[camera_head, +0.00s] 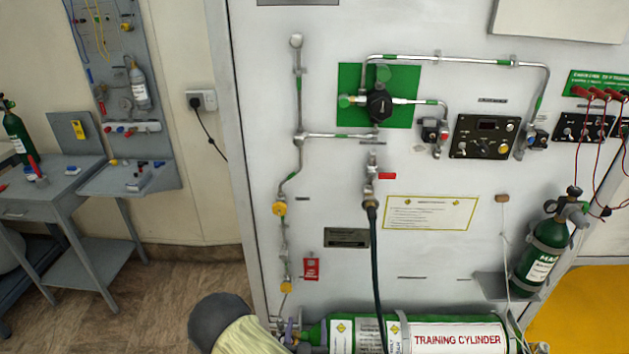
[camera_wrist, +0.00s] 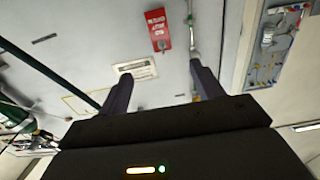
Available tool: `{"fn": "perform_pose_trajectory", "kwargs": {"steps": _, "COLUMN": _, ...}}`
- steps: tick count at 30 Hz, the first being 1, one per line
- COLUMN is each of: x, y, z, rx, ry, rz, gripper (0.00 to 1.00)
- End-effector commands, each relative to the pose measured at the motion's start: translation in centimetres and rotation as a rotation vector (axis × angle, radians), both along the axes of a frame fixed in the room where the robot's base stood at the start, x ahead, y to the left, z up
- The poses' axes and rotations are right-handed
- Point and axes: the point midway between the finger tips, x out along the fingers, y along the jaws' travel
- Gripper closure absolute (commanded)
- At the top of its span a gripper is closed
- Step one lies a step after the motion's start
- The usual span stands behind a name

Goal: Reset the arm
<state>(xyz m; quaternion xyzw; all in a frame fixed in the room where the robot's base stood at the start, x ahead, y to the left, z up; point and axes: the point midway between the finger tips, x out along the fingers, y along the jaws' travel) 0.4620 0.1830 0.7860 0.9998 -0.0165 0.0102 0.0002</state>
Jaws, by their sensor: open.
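My gripper (camera_wrist: 160,88) shows in the wrist view with its two dark fingers spread apart and nothing between them. It faces the light grey trainer panel, which appears upside down there. A red tag (camera_wrist: 158,30) and a small label plate (camera_wrist: 136,68) lie beyond the fingertips. In the head view, part of my arm (camera_head: 238,333) rises at the bottom edge, in front of the panel's lower left. The panel (camera_head: 340,270) carries the same red tag (camera_head: 311,268) above and right of my arm. My gripper cannot be made out clearly in the head view.
A green training cylinder (camera_head: 400,335) lies along the panel's foot, close right of my arm. A dark hose (camera_head: 374,260) hangs down to it. A smaller green cylinder (camera_head: 541,255) stands on a bracket at right. Grey benches (camera_head: 70,195) stand at left, with open floor (camera_head: 170,290) between.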

Motion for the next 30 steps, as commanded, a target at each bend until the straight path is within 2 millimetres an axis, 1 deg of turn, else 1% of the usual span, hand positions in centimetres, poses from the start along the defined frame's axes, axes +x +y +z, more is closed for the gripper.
{"fn": "perform_pose_trajectory", "kwargs": {"steps": 5, "x": 1.2, "y": -0.8, "z": 0.9, "rx": 0.034, "ry": 0.064, "rz": -0.044, "gripper": 0.34}}
{"fn": "perform_pose_trajectory", "kwargs": {"steps": 8, "x": 2.5, "y": -1.7, "z": 1.8, "rx": 0.076, "ry": 0.158, "rz": -0.093, "gripper": 0.34}}
{"fn": "perform_pose_trajectory", "kwargs": {"steps": 12, "x": 4.1, "y": -3.2, "z": 3.5, "rx": 0.144, "ry": 0.326, "rz": -0.151, "gripper": 0.34}}
{"fn": "perform_pose_trajectory", "kwargs": {"steps": 16, "x": 4.8, "y": -4.4, "z": 5.3, "rx": 0.197, "ry": 0.479, "rz": -0.175, "gripper": 0.34}}
{"fn": "perform_pose_trajectory", "kwargs": {"steps": 20, "x": 4.9, "y": -5.6, "z": 7.6, "rx": 0.235, "ry": 0.622, "rz": -0.174, "gripper": 0.34}}
{"fn": "perform_pose_trajectory", "kwargs": {"steps": 23, "x": 4.5, "y": -6.5, "z": 9.7, "rx": 0.253, "ry": 0.724, "rz": -0.157, "gripper": 0.34}}
{"fn": "perform_pose_trajectory", "kwargs": {"steps": 26, "x": 3.7, "y": -7.5, "z": 12.0, "rx": 0.261, "ry": 0.820, "rz": -0.132, "gripper": 0.34}}
{"fn": "perform_pose_trajectory", "kwargs": {"steps": 30, "x": 1.9, "y": -9.2, "z": 15.4, "rx": 0.252, "ry": 0.943, "rz": -0.091, "gripper": 0.34}}
